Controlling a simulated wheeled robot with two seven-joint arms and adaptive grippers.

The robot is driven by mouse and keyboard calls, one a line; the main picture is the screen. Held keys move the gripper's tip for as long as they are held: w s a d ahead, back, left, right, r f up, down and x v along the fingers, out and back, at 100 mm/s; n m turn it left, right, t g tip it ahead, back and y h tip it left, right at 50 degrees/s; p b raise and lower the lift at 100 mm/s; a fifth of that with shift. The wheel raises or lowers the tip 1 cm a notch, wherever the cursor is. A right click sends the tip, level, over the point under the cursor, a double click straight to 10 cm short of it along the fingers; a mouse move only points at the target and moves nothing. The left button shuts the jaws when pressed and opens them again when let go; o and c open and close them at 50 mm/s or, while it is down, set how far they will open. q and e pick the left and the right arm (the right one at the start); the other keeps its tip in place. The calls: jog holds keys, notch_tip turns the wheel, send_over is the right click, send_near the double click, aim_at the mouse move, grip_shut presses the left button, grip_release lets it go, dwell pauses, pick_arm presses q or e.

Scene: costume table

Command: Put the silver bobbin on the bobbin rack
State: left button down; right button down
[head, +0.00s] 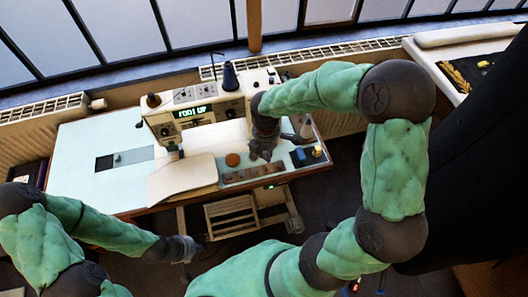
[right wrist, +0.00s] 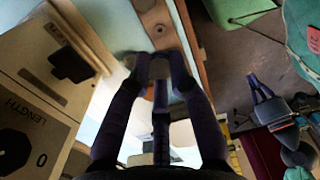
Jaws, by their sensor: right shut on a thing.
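My right gripper (head: 262,152) is over the table beside the sewing machine, just above the bobbin rack (head: 252,173). In the right wrist view its dark fingers (right wrist: 155,70) are shut on a small grey thing, which looks like the silver bobbin (right wrist: 159,68). The fingers hide most of the bobbin. The rack also shows there as a wooden strip with round holes (right wrist: 157,24), just beyond the fingertips. I cannot tell whether the bobbin touches it. My left gripper (head: 190,250) is low, in front of the table's front edge, away from these things; its fingers are too small to read.
The sewing machine (head: 195,113) stands close on the left of my right gripper; its panel (right wrist: 35,110) fills the left of the wrist view. An orange round thing (head: 232,159) lies by the rack. A blue thing (head: 317,151) is at the right.

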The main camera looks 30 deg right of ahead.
aim_at(266, 168)
jog(key=shift+f+b, duration=3.1)
jog(key=shift+f, duration=0.55)
jog(key=shift+f, duration=0.1)
jog(key=c, duration=1.1)
grip_release()
jog(key=shift+o, duration=0.2)
notch_tip(266, 168, up, 12)
jog(key=shift+a, duration=0.1)
